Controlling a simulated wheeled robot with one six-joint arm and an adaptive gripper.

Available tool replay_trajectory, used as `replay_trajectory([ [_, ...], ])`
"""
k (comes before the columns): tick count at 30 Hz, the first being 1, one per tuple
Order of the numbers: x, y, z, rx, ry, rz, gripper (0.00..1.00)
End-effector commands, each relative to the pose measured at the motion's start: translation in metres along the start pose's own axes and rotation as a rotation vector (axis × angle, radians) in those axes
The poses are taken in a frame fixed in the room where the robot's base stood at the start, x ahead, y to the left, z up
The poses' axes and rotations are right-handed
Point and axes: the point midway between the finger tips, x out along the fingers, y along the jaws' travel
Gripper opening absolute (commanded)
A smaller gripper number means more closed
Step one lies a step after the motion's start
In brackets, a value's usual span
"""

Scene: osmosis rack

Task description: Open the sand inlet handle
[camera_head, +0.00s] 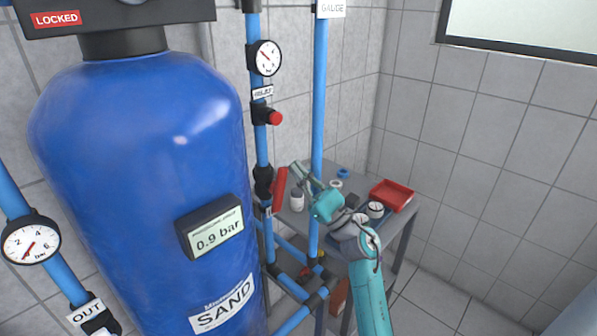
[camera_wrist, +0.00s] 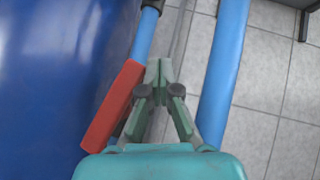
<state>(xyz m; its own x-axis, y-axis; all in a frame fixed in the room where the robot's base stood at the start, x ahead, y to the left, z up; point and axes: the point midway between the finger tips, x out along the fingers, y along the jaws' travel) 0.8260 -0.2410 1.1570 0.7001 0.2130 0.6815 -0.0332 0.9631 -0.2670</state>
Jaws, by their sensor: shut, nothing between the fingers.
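A red lever handle (camera_head: 279,189) sits on a black valve (camera_head: 263,181) on the vertical blue pipe right of the blue sand tank (camera_head: 150,150). The handle stands nearly upright, slightly tilted. A small label at the valve is partly hidden and unreadable. My gripper (camera_head: 297,168) is just right of the handle's upper end. In the wrist view the handle (camera_wrist: 112,107) lies slanted to the left of my gripper (camera_wrist: 158,68). The fingertips are together with nothing between them. I cannot tell whether the gripper's side touches the handle.
A second blue pipe (camera_head: 319,100) runs close to my gripper, and it also shows in the wrist view (camera_wrist: 223,70). A grey table (camera_head: 405,215) behind my arm holds a red tray (camera_head: 392,195) and a white bottle (camera_head: 297,201). A smaller red-knobbed valve (camera_head: 274,118) is higher up.

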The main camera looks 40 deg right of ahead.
Motion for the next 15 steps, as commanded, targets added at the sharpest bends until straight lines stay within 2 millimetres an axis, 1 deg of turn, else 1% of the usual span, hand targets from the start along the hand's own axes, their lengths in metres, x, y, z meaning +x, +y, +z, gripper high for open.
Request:
replay_trajectory([
  [5, -0.018, 0.0, -0.001, 0.001, 0.003, -0.003, 0.0],
  [15, -0.085, -0.001, -0.001, 0.0, 0.003, -0.004, 0.0],
])
